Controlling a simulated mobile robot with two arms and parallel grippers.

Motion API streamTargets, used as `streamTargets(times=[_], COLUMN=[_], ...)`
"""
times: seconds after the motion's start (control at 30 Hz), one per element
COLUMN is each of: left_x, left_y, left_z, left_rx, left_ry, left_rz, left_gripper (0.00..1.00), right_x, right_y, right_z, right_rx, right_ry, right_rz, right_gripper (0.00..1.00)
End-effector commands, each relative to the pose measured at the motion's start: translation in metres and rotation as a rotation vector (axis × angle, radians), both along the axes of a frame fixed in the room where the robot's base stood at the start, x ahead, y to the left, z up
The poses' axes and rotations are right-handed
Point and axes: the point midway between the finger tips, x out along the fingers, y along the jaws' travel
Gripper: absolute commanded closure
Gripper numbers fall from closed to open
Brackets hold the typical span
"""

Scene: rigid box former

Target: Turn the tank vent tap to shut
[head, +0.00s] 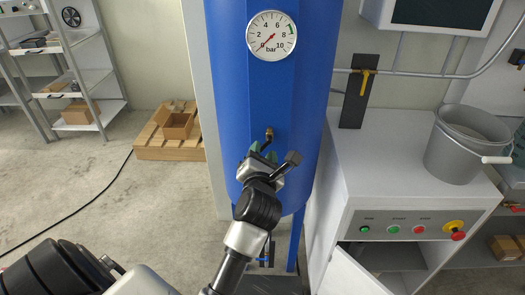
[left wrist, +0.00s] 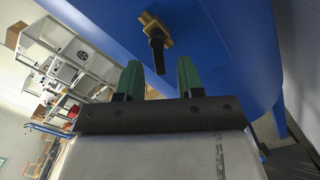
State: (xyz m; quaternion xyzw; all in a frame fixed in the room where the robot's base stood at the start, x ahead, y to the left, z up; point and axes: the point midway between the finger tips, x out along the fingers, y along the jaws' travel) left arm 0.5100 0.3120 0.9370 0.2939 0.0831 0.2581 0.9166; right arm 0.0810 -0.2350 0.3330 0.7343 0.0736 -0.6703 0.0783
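The blue tank (head: 228,75) stands upright in the middle of the head view. A small brass tap (head: 269,133), taken as the vent tap, sticks out of its front below the gauge. In the left wrist view the tap's brass body (left wrist: 154,24) sits on the blue wall, and its dark lever (left wrist: 157,55) points down toward the gap between my fingers. My left gripper (head: 263,152) is just below the tap. Its green fingertips (left wrist: 159,78) are apart with nothing held between them; I cannot tell whether they touch the lever. My right gripper is not in view.
The tank's pressure gauge (head: 271,36) reads near 0. A grey bucket (head: 462,145) stands on the white cabinet (head: 375,155) beside the tank. A pallet (head: 158,148) and shelves (head: 101,75) are at left.

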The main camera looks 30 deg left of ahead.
Motion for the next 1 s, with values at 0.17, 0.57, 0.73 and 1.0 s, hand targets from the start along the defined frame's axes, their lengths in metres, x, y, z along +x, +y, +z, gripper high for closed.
streamTargets(times=[0.17, 0.57, 0.73, 1.0], left_x=[0.0078, 0.0080, 0.0079, 0.0075], left_y=[0.0055, 0.0054, 0.0051, 0.0056], left_z=[0.0000, -0.0001, -0.0001, 0.0029], left_rx=[0.001, 0.000, 0.000, 0.026], left_ry=[0.001, 0.000, 0.000, 0.017], left_rz=[0.001, 0.001, 0.001, 0.000], left_gripper=[0.63, 0.87, 1.00, 1.00], right_x=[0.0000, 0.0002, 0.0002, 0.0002], right_y=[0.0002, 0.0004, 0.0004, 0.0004], right_z=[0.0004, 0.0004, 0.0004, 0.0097], right_rx=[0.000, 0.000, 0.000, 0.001], right_ry=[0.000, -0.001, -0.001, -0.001], right_rz=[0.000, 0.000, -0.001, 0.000], right_gripper=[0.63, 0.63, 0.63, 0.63])
